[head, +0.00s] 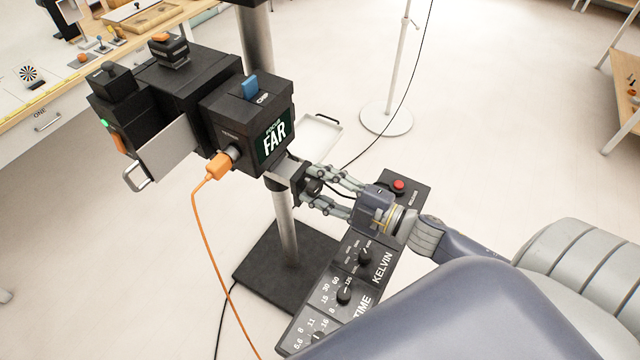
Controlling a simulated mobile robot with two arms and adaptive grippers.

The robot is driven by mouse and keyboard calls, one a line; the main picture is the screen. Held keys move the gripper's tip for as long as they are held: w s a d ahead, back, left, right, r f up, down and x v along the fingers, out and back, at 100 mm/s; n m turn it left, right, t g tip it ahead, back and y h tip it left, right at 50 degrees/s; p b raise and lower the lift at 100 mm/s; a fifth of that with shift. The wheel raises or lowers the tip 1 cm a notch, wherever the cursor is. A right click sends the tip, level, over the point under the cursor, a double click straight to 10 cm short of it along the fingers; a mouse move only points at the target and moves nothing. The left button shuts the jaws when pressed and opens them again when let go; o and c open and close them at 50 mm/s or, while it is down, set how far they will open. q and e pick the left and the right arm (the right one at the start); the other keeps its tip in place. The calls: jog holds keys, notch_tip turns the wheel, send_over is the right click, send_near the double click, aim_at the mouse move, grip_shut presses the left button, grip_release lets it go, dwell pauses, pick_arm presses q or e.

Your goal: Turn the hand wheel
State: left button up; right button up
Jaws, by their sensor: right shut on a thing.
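My right gripper (303,188) reaches in from the right, just below the black camera box (238,112) marked FAR. Its fingers are shut on a small dark part, which looks like the hand wheel (313,187), beside the grey mount on the metal column (286,225). The fingers cover much of the wheel, so its rim and its turn angle cannot be made out. My left gripper is not in view.
A control panel (331,316) with dials and a red button (399,185) lies below my right wrist. An orange cable (206,240) hangs from the box. A dark base plate (262,270) carries the column. A workbench (40,122) stands at the left; open floor lies behind.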

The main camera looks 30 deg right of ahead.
jog(key=shift+n, duration=0.3)
jog(key=o, duration=1.1)
jog(key=v, duration=1.2)
